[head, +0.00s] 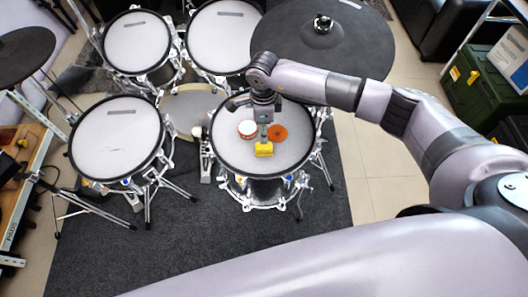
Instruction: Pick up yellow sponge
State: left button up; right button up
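The yellow sponge (264,150) is at the front part of the white mesh drum pad (235,160) right of centre in the head view. My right arm comes in from the right, and my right gripper (264,138) points down over this pad. Its fingers appear as one narrow strip ending at the sponge's upper edge in the picture. I cannot tell whether they grip it, touch it or only stand in front of it. My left gripper is not in view.
A white and red round thing (247,128) and an orange-red disc (277,132) lie on the same pad, close to my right gripper. Other drum pads (117,137) stand left and behind. A dark cymbal pad (322,38) is behind my arm. Grey carpet (150,250) lies in front.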

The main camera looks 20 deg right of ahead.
aim_at(264, 148)
notch_tip(264, 148, down, 2)
jog(key=shift+f+b, duration=0.15)
jog(key=shift+b, duration=0.2)
jog(key=shift+a+f, duration=0.1)
jog(key=shift+f, duration=0.35)
jog(key=shift+s+f+b, duration=0.1)
jog(key=shift+f+b, duration=0.2)
jog(key=shift+b, duration=0.05)
notch_tip(264, 148, down, 4)
jog(key=shift+s+f+b, duration=0.15)
jog(key=shift+b, duration=1.05)
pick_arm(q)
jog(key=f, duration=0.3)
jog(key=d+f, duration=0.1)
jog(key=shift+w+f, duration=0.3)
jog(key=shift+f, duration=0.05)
pick_arm(e)
jog(key=shift+c, duration=0.3)
grip_shut()
